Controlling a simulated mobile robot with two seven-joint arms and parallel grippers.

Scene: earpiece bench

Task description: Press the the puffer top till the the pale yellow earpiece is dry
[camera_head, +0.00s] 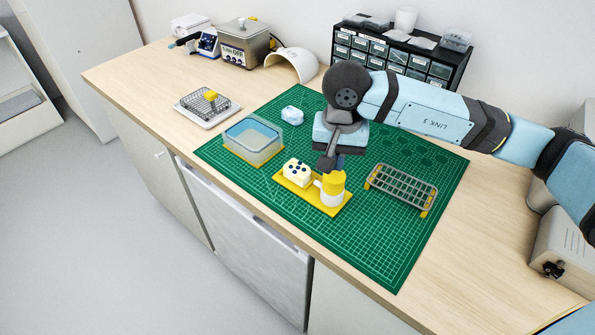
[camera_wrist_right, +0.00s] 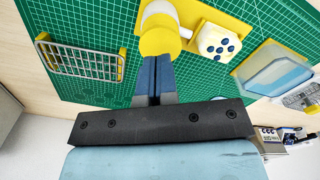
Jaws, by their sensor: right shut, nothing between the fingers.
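The puffer has a yellow top (camera_head: 333,182) and a white body (camera_head: 332,198) with a spout toward the left. It stands upright on a yellow tray (camera_head: 326,208). My right gripper (camera_head: 327,166) is shut and empty, pointing down at the yellow top; I cannot tell if it touches. In the wrist view its blue fingers (camera_wrist_right: 159,62) end at the yellow top (camera_wrist_right: 160,38). A cream block with dark blue spots (camera_head: 296,171) sits left of the puffer; it also shows in the wrist view (camera_wrist_right: 218,42). I cannot make out a separate pale yellow earpiece there. My left gripper is out of view.
On the green mat (camera_head: 385,240) are a wire rack with yellow feet (camera_head: 402,187), a clear tub of blue liquid (camera_head: 253,141) and a pale blue lump (camera_head: 292,115). A wire basket (camera_head: 206,104) holds a yellow piece. The mat's front is clear.

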